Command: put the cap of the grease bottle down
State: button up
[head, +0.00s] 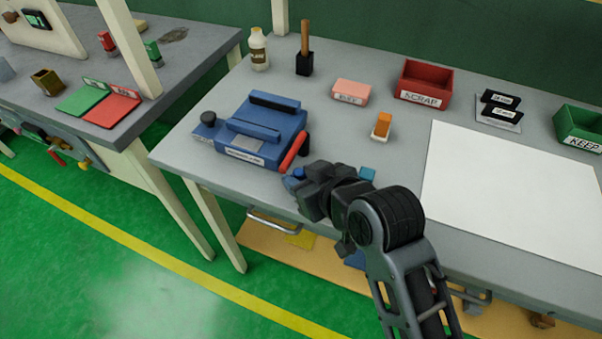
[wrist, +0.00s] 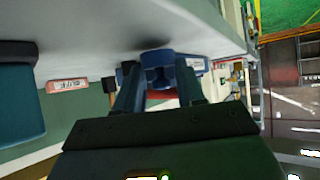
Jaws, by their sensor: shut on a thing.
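My gripper (head: 299,180) is over the front part of the grey bench, just right of the blue fixture. It is shut on a small round blue cap (wrist: 158,60), which sits between the two fingertips in the wrist view. In the head view a bit of blue shows at the fingertips, and the rest is hidden by the gripper. I cannot tell whether the cap touches the bench. A pale bottle with a brown label (head: 259,52) stands upright at the back left of the bench; its lettering is too small to read.
The blue fixture (head: 285,127) and a red-orange handle (head: 293,151) are close to my gripper. A small blue block (head: 367,173) lies to its right. Further back are a pink box (head: 351,92), an orange piece (head: 383,122) and a red SCRAP bin (head: 424,82). A white sheet (head: 520,190) lies clear.

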jog(key=shift+w+a, duration=0.2)
jog(key=shift+w, duration=0.15)
jog(key=shift+f, duration=0.3)
jog(key=shift+f, duration=0.15)
jog(key=o, duration=1.1)
jog(key=shift+r, duration=0.2)
jog(key=v, duration=1.2)
